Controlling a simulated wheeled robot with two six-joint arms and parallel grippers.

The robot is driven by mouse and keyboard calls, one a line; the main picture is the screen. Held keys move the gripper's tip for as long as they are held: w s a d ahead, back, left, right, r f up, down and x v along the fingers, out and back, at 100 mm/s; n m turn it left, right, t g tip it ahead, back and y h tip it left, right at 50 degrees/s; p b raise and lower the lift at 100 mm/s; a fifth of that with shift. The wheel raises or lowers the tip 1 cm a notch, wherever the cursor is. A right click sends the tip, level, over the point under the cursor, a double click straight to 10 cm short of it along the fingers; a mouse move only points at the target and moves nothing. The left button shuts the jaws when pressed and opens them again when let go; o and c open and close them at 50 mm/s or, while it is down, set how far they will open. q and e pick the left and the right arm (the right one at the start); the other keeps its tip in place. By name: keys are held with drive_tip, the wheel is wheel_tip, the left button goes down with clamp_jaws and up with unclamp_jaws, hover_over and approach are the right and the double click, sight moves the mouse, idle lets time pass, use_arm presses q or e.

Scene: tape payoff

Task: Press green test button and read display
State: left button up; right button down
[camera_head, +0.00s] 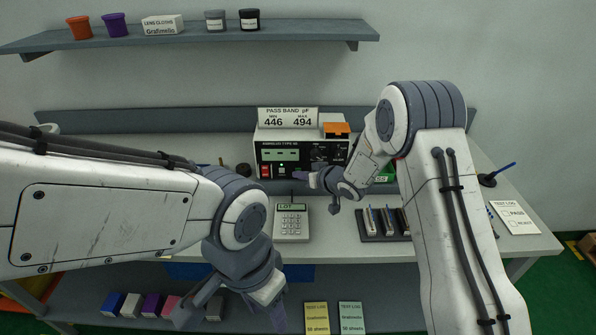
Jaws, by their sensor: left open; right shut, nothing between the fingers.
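The tester (260,134) stands at the back of the bench. Its display (280,154) is lit green and seems to show only dashes. A red switch (265,171) sits at the lower left of its front. I cannot make out the green test button for sure; my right gripper covers part of the lower front. My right gripper (300,176) is shut and empty, its tips close to the lower front panel; I cannot tell whether they touch. My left gripper (232,311) is open and empty, low in front of the bench edge.
A pass band sign (288,118) reads min 446, max 494. A keypad device (291,222) marked LOT lies before the tester. A dark slotted tray (385,237) stands right of it. A test log sheet (515,217) lies at right. Coloured boxes (152,304) sit on the lower shelf.

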drive_tip(key=shift+w, duration=0.2)
drive_tip(key=shift+s, duration=0.1)
idle(0.4)
drive_tip(key=shift+s, duration=0.7)
drive_tip(key=shift+s, duration=0.1)
drive_tip(key=shift+s+b, duration=0.7)
drive_tip(key=shift+s, duration=1.7)
drive_tip(key=shift+r, duration=0.1)
